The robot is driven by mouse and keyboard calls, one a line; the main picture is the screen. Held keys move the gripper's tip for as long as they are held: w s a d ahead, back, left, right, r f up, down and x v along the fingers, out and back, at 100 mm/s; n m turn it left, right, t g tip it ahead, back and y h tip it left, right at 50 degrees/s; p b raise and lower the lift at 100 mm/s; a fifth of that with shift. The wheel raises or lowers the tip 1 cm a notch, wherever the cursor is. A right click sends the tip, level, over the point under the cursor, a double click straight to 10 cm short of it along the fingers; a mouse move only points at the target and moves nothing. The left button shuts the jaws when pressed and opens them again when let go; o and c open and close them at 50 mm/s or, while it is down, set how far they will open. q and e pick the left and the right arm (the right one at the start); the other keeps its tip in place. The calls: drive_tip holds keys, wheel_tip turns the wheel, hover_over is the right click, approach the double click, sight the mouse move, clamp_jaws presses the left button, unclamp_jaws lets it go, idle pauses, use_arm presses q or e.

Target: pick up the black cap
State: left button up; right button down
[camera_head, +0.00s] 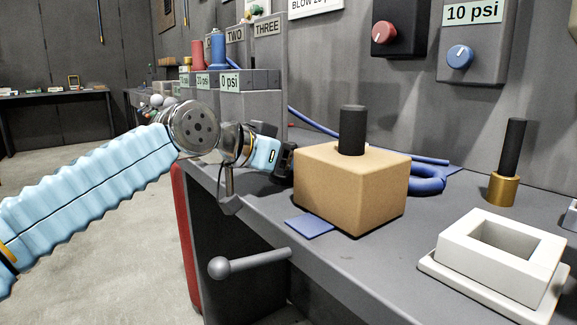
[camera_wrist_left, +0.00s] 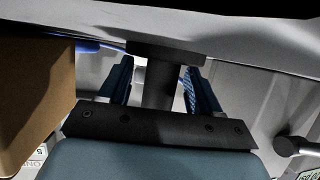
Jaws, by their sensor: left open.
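Two black upright cylinders could be the black cap, and I cannot tell which is meant. One black cylinder (camera_head: 352,131) stands out of the top of a tan block (camera_head: 349,190). The other black cylinder (camera_head: 512,147) stands in a brass base (camera_head: 502,189) at the right. My left gripper (camera_head: 288,160) is just left of the tan block, below the height of its cylinder. In the left wrist view its two blue fingers (camera_wrist_left: 158,85) are apart. A dark upright shape shows between them, and I cannot tell what it is. My right gripper is not in view.
A white square frame (camera_head: 500,250) sits at the front right of the grey bench (camera_head: 375,270). A blue hose (camera_head: 428,180) lies behind the block. A grey ball-ended handle (camera_head: 250,263) sticks out at the bench front. Red and blue knobs are on the wall.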

use_arm(q)
drive_tip(key=c, duration=1.1)
drive_tip(key=shift+o, duration=0.2)
drive_tip(key=shift+r, duration=0.55)
wheel_tip(320, 180, up, 3)
drive_tip(key=shift+s+a+p, duration=0.1)
drive_tip(key=shift+s+p, duration=0.05)
drive_tip(key=shift+p, duration=0.7)
drive_tip(key=s+a+r, duration=0.7)
drive_tip(key=s+r, duration=0.2)
drive_tip(key=s, duration=0.3)
